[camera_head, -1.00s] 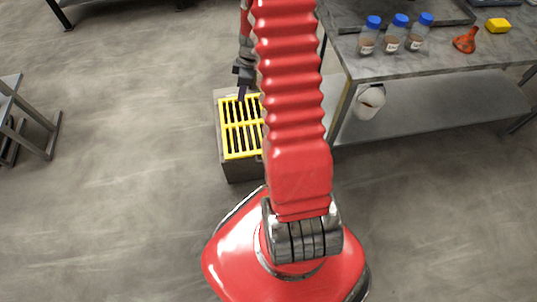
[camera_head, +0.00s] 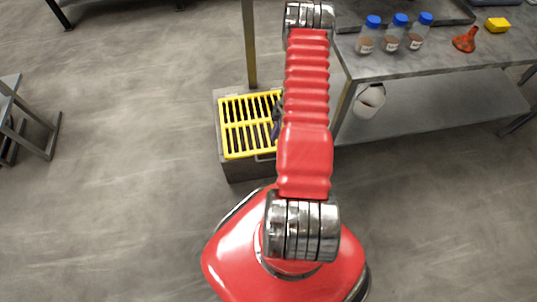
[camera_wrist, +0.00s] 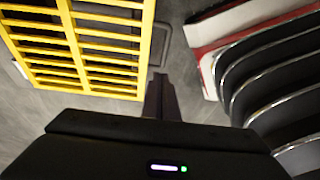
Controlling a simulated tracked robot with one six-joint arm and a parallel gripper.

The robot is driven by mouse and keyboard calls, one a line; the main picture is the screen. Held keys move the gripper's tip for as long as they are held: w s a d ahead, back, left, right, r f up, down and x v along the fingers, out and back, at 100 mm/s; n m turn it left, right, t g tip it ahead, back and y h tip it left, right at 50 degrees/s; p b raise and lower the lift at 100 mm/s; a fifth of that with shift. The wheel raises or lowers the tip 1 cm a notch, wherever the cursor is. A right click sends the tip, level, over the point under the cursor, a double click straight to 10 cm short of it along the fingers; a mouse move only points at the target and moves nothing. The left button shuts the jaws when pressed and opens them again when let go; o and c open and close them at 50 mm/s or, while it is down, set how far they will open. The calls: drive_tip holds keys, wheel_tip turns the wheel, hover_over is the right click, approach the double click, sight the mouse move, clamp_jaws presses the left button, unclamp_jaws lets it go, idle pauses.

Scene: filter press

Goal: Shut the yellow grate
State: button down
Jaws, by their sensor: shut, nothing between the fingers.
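The yellow grate (camera_head: 238,125) lies over the top of a dark grey box (camera_head: 243,170) on the floor, and it looks flat there. In the wrist view the grate (camera_wrist: 85,45) fills the upper left, with a grey loop handle (camera_wrist: 160,45) by its edge. My gripper (camera_wrist: 160,95) is shut and empty, beside the grate's edge and apart from the bars in the wrist view. In the head view my arm hides most of the gripper and the grate's right side. I cannot tell whether the fingers touch the grate.
A grey stand (camera_head: 30,125) is at the far left. Floor left of the box is clear.

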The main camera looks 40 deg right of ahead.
idle(0.3)
drive_tip(key=x, duration=0.9)
drive_tip(key=s+x, duration=0.1)
drive_tip(key=x, duration=0.3)
drive_tip(key=shift+f, duration=0.5)
drive_tip(key=shift+s, duration=0.1)
